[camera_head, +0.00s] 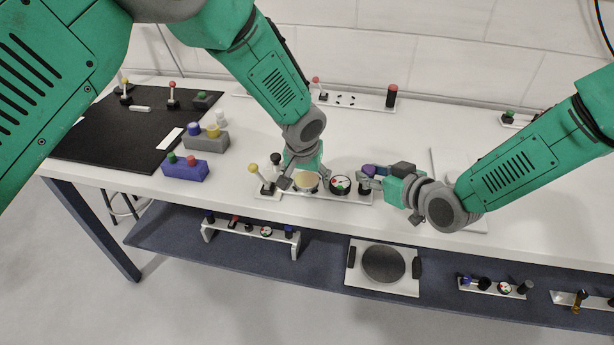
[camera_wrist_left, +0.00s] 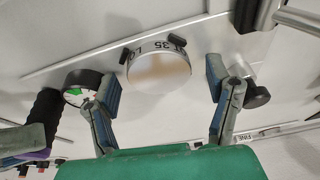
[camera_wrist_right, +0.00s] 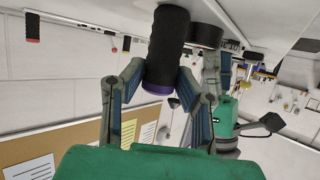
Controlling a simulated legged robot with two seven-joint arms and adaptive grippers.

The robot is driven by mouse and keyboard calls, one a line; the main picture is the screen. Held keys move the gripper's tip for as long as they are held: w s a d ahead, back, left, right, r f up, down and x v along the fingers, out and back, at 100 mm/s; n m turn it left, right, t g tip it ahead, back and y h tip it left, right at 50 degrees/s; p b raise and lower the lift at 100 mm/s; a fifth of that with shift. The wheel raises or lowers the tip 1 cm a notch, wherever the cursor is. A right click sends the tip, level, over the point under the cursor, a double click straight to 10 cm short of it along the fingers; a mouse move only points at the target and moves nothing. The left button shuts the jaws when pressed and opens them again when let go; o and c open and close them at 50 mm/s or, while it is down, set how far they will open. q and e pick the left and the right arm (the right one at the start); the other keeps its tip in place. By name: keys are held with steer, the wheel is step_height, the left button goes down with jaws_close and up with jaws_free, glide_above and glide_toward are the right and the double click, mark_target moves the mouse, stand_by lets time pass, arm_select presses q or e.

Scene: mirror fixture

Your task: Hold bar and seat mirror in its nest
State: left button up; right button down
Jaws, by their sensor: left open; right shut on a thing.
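The mirror (camera_head: 306,182) is a round pale disc on the light fixture plate (camera_head: 268,194) near the table's front edge. In the left wrist view, the mirror (camera_wrist_left: 158,72) has a lettered rim and dark clips beside it. I cannot tell whether it is fully seated. My left gripper (camera_head: 302,184) is open, its fingers apart on either side of the mirror and not visibly touching it. The black bar grip (camera_wrist_right: 167,45) with a purple end stands at the plate's right end. My right gripper (camera_wrist_right: 160,90) is shut on it.
A round gauge (camera_head: 340,184) sits between the mirror and the bar. A yellow-knobbed lever (camera_head: 253,168) and a black knob (camera_head: 275,158) stand at the plate's left. Button boxes (camera_head: 185,168) are further left. The table behind the plate has clear room.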

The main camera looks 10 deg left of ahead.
arm_select(q)
steer(key=v, duration=1.1)
steer(key=shift+r, duration=0.4)
steer(key=shift+s, duration=0.1)
